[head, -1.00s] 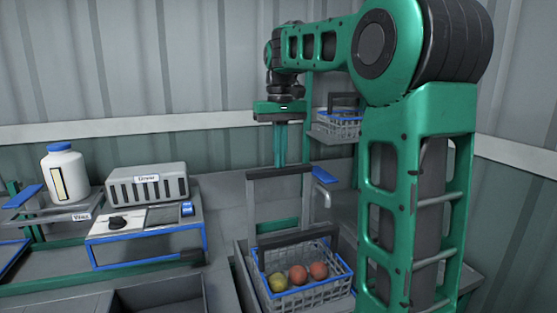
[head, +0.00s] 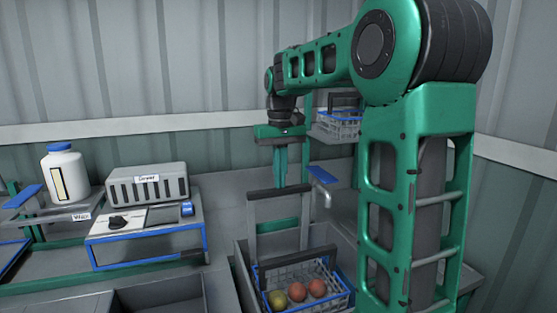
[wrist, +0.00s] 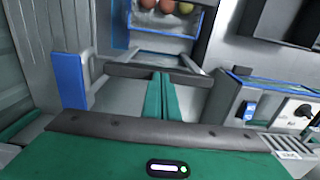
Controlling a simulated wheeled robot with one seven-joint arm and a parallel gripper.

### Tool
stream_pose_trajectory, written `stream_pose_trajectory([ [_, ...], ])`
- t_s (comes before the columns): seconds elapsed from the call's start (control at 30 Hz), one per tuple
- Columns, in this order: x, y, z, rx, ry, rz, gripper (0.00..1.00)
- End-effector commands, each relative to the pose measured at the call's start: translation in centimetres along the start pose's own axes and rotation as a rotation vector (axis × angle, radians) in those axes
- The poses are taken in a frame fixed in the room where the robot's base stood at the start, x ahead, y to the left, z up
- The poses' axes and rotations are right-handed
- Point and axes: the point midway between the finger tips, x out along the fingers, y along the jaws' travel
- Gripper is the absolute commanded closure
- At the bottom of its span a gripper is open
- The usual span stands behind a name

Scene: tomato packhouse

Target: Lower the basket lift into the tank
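The basket lift is a grey frame with a dark top bar (head: 280,192), joined to a wire basket (head: 322,296) with a blue rim. Several yellow-green and red-orange fruits (head: 297,293) lie in the basket. The basket is low between the grey walls of the tank (head: 243,275); my arm hides part of its right side. My gripper (head: 280,186) points down with its green fingers together, tips at the top bar and apparently touching it. In the wrist view the fingers (wrist: 161,76) are side by side against the bar (wrist: 125,70), not around it.
A blue paddle on a post (head: 322,175) stands just right of the bar. An empty wire basket (head: 338,127) sits behind on a shelf. At left are a white bottle (head: 64,178), a grey slotted box (head: 147,186) and a blue-edged unit with a knob (head: 145,235).

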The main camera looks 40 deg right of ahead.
Motion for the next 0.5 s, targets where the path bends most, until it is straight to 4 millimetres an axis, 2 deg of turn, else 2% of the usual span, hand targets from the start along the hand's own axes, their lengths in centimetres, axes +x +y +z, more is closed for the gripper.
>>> stream_pose_trajectory([
  [0.5,3.2,0.0,0.1,0.0,-0.003,-0.001,1.0],
])
